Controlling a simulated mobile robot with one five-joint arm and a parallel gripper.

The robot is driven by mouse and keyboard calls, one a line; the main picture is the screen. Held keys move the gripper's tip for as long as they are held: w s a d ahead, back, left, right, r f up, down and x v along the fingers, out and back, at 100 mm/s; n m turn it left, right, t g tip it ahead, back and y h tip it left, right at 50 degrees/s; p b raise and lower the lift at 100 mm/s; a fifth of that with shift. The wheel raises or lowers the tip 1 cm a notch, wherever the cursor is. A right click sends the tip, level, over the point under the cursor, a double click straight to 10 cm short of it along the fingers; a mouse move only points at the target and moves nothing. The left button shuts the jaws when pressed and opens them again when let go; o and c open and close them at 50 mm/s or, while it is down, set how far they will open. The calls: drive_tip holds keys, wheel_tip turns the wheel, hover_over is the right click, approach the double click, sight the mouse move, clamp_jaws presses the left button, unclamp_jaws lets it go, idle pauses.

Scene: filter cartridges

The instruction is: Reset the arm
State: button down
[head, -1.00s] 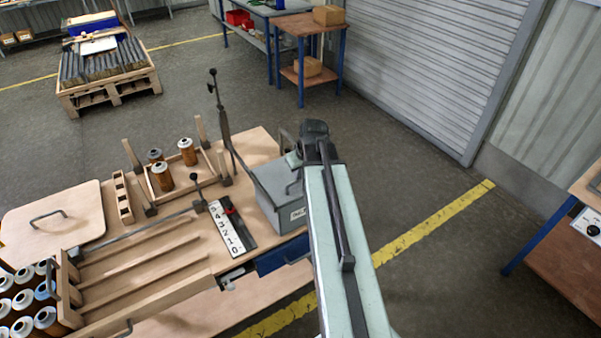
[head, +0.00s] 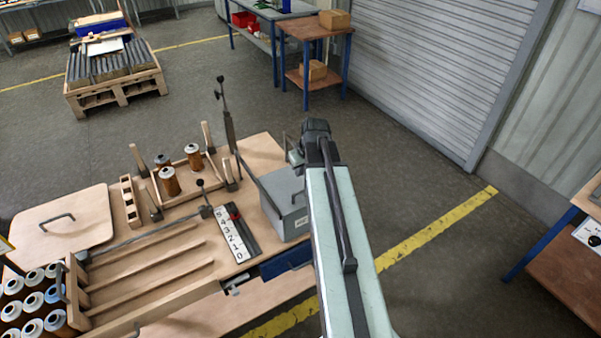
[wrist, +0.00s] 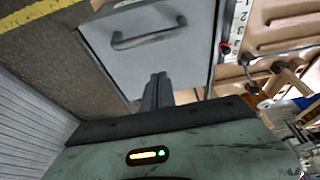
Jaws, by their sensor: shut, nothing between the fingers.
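My arm reaches forward in the head view, along the right side of the wooden workbench. My gripper (wrist: 157,92) shows in the wrist view with its fingers together and nothing between them. It is in front of a grey metal box (wrist: 165,40) with a dark handle; I cannot tell how far apart they are. In the head view the same grey box (head: 283,203) stands on the bench's right end, just left of my arm. The fingers are hidden behind the arm in the head view.
A number strip (head: 232,238), a wooden frame with several orange cartridges (head: 170,183) and a slotted wooden tray (head: 150,262) are on the bench. More cartridges (head: 32,300) stand at lower left. A loaded pallet (head: 115,85) is behind.

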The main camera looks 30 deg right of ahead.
drive_tip(key=p+v, duration=0.5)
drive_tip(key=v, duration=0.2)
drive_tip(key=shift+r, duration=0.2)
drive_tip(key=shift+s, duration=0.1)
